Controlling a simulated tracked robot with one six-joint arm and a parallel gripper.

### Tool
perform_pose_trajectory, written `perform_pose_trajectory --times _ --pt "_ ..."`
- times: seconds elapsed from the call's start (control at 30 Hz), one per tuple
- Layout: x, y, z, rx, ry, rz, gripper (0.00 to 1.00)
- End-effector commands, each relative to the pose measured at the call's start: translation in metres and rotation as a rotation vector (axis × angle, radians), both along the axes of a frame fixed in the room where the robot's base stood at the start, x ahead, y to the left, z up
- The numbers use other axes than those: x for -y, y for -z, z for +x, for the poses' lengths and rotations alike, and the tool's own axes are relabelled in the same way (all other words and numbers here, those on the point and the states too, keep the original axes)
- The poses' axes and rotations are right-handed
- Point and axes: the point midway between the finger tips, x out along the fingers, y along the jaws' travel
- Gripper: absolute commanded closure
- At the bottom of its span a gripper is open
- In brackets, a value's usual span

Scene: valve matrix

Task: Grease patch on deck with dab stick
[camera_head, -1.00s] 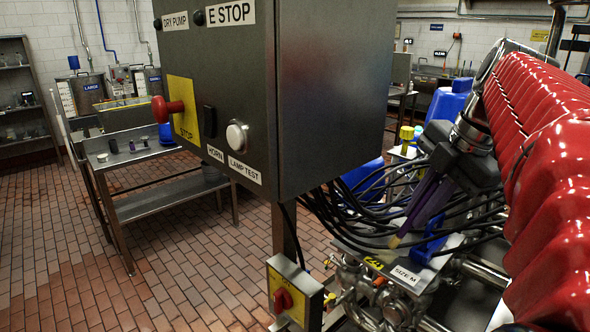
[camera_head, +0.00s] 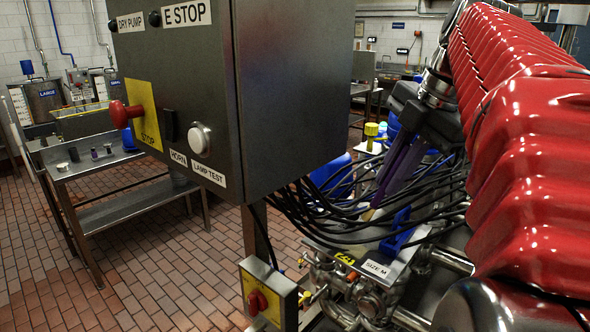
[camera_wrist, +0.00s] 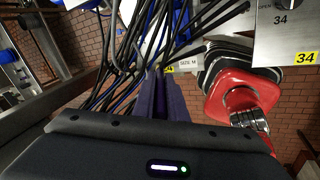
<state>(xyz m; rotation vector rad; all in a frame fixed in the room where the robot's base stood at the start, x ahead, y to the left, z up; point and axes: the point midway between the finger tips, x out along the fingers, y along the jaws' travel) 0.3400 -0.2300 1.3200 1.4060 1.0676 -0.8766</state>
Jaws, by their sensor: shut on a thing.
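My gripper (camera_head: 386,190) points down over the valve deck, its purple fingers close together. It is shut on the dab stick (camera_head: 368,214), whose pale tan tip shows below the fingertips. The tip is over the metal deck (camera_head: 352,246), behind the SIZE M label (camera_head: 377,268); I cannot tell whether it touches. No grease patch can be made out; cables and the fingers cover part of the deck. In the wrist view the fingers (camera_wrist: 160,98) are seen from above and the stick is hidden.
A blue lever (camera_head: 399,232) stands right beside the stick's tip. Black cables (camera_head: 310,212) loop across the deck. The grey control box (camera_head: 290,90) with a red stop knob stands to the left. A yellow switch box (camera_head: 262,294) is below it. Open tiled floor lies left.

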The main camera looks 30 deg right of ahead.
Motion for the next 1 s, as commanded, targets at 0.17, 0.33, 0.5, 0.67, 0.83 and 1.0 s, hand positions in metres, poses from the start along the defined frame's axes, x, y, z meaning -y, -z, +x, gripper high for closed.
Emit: perform_pose_trajectory --times 0.17,0.33,0.5,0.67,0.83,1.0 --pt "-0.0003 0.0000 0.0001 0.000 -0.001 0.000 1.00" --pt "-0.0005 0.0001 0.0002 0.000 -0.001 0.000 1.00" --pt "-0.0008 0.0012 0.0003 0.000 -0.002 0.000 1.00" --pt "-0.0020 0.0075 0.0004 -0.001 -0.005 0.004 1.00" --pt "-0.0019 0.0097 0.0006 0.000 -0.004 0.004 1.00" --pt "-0.0018 0.0092 0.0007 0.000 -0.004 0.004 1.00"
